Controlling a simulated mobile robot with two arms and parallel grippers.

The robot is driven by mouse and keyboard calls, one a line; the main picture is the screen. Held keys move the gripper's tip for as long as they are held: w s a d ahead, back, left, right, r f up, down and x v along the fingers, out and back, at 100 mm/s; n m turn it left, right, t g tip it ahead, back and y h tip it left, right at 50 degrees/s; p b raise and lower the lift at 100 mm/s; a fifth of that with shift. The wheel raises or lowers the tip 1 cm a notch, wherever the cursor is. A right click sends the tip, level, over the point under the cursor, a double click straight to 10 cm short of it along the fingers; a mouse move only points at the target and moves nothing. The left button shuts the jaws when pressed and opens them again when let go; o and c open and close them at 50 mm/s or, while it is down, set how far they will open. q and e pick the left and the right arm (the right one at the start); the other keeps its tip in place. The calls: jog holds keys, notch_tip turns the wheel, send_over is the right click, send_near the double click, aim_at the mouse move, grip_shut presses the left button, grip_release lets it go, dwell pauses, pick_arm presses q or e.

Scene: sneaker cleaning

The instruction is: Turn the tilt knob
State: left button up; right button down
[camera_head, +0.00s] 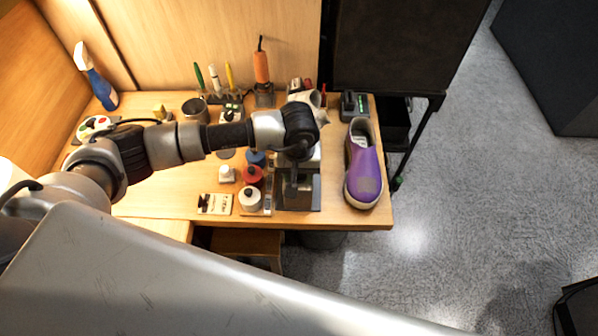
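My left arm reaches in from the left across the wooden workbench (150,205). Its dark wrist end (299,130) is over a small device with a dark base (298,193) near the bench's front right. The wrist covers the upper part of this device. I cannot make out the tilt knob; it may be hidden under the wrist or too small to see. The fingers of my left gripper cannot be told apart clearly, so its opening does not show. My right gripper is not in view.
A purple sneaker (364,175) stands right of the device, near the bench's right edge. Several small jars, including a red-topped one (251,174), stand close on its left. An orange-handled tool (261,68) and a blue spray bottle (100,88) are behind. The front left is clear.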

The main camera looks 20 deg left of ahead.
pick_arm(q)
jog(key=shift+c, duration=0.6)
jog(key=shift+f+m+b, duration=0.15)
jog(key=shift+m+b, duration=0.25)
jog(key=shift+b, duration=0.15)
jog(key=shift+m+b, duration=1.25)
jog(key=shift+m, duration=0.35)
